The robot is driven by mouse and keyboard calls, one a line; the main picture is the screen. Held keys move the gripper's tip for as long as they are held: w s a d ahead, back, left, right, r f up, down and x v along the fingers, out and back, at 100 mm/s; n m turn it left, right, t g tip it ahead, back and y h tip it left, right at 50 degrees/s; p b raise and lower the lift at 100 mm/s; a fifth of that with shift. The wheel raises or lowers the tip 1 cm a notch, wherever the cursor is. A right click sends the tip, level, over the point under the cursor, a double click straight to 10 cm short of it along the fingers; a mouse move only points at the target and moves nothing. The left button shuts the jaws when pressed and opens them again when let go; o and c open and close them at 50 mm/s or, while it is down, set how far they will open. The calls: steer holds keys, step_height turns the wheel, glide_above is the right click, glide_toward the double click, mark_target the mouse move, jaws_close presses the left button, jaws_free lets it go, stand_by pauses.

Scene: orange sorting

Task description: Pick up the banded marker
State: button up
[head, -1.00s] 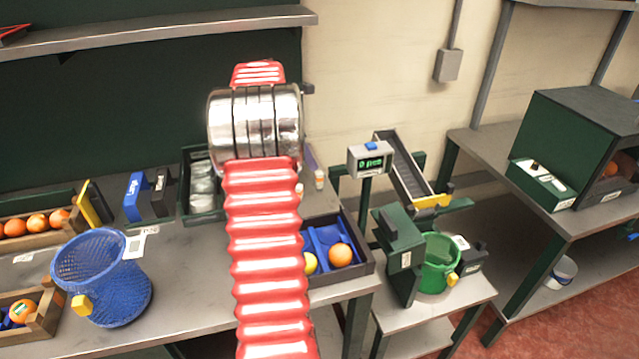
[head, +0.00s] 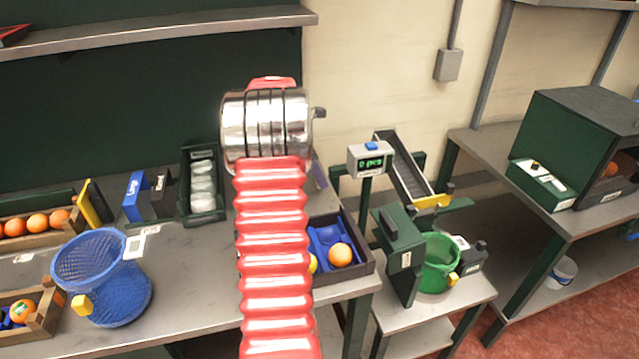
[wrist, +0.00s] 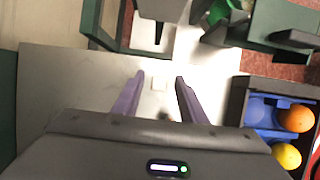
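My gripper (wrist: 160,77) is open, its two purple fingers apart above the grey bench (wrist: 60,90) in the wrist view. A small pale patch (wrist: 159,84) shows between the fingertips, and a small dark spot lies nearer the palm; I cannot tell what either is. I cannot make out the banded marker for sure in either view. In the head view my red ribbed arm and silver wrist cover the middle of the bench, and only a bit of one purple finger (head: 319,174) shows at their right.
A dark tray (head: 365,262) with a blue insert holds an orange (head: 340,254) and a yellow fruit, right of my arm. A narrow green box (head: 204,212) of pale round things stands left. A blue mesh basket (head: 110,290) and a green bucket (head: 437,268) stand farther out.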

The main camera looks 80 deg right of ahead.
steer(key=shift+x, duration=0.8)
steer(key=shift+c, duration=0.4)
jaws_close()
